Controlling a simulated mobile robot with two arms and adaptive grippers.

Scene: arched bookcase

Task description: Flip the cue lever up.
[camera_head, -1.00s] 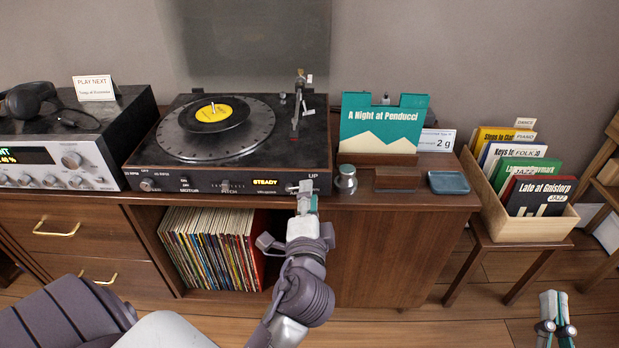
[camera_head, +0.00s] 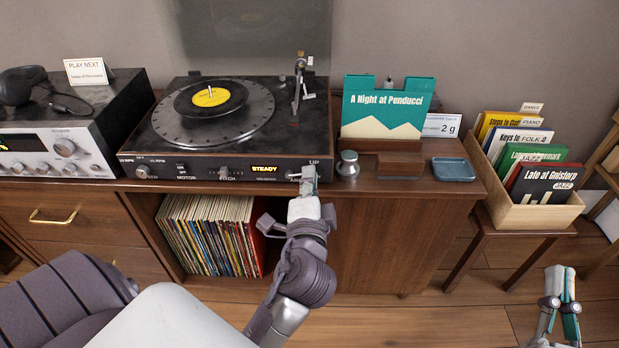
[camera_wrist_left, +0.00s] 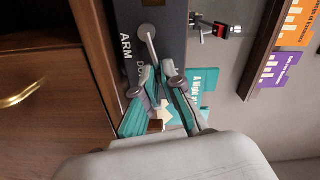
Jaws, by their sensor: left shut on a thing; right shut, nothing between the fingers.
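The black turntable (camera_head: 150,140) stands on the cabinet, with a black record and yellow label (camera_head: 210,97) on its platter. The small metal cue lever (camera_head: 293,176) is at the right end of its front face, below the letters "UP". In the left wrist view the lever (camera_wrist_left: 147,38) is a grey shaft with a round end beside the word "ARM". My left gripper (camera_head: 308,178) is shut on the lever; its fingertips (camera_wrist_left: 161,72) partly hide it. The lever's exact position is hard to tell. My right gripper (camera_head: 561,285) is shut and empty, low at the right, far from the turntable.
The tonearm (camera_head: 298,92) is at the deck's right side. A metal weight (camera_head: 347,164), a teal sleeve in a wooden stand (camera_head: 384,145) and a blue tray (camera_head: 453,169) sit right of the turntable. An amplifier (camera_head: 60,150) is at left, a record crate (camera_head: 540,215) at right.

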